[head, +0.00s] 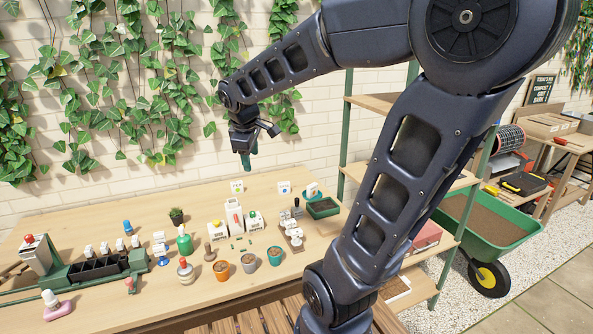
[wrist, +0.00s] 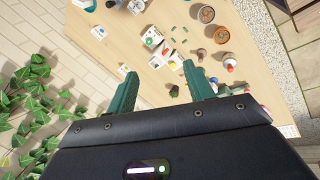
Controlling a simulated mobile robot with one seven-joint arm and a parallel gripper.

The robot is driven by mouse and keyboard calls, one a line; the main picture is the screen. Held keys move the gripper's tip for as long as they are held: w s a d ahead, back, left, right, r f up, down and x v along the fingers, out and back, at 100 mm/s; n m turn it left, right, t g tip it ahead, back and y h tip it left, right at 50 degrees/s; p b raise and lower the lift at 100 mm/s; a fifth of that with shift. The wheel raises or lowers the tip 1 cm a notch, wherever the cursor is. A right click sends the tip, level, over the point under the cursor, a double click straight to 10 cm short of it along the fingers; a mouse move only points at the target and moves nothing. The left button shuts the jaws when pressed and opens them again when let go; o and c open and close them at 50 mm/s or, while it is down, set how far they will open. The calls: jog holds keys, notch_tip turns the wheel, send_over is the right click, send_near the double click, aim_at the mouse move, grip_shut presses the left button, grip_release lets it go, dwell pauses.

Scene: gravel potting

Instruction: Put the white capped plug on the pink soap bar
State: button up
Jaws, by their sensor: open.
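A pink bar (head: 60,313), which looks like the soap, lies at the front left of the table in the head view. A small white rounded piece (head: 49,297) shows at its back left, apparently standing on it. It looks like the white capped plug, but it is too small to be sure, and contact is not clear. My gripper (head: 246,162) is raised above the back of the table, far to the right of both. In the wrist view my gripper (wrist: 158,82) is open, with nothing between its green fingers. I cannot make out the bar or the plug there.
A green stand with a black tray (head: 95,268) is behind the pink bar. Several pots (head: 249,263), a green bottle (head: 184,240) and white boxes (head: 234,216) crowd the middle. Shelving stands at the right. The table's back left is mostly clear.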

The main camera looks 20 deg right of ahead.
jog(key=s+d+f+m+y, duration=0.1)
jog(key=s+d+m, duration=0.8)
jog(key=s+m, duration=0.2)
jog(key=shift+s+t+y, duration=0.3)
jog(key=shift+s+t, duration=0.1)
jog(key=shift+s, duration=0.1)
jog(key=shift+d, duration=0.1)
dwell(0.4)
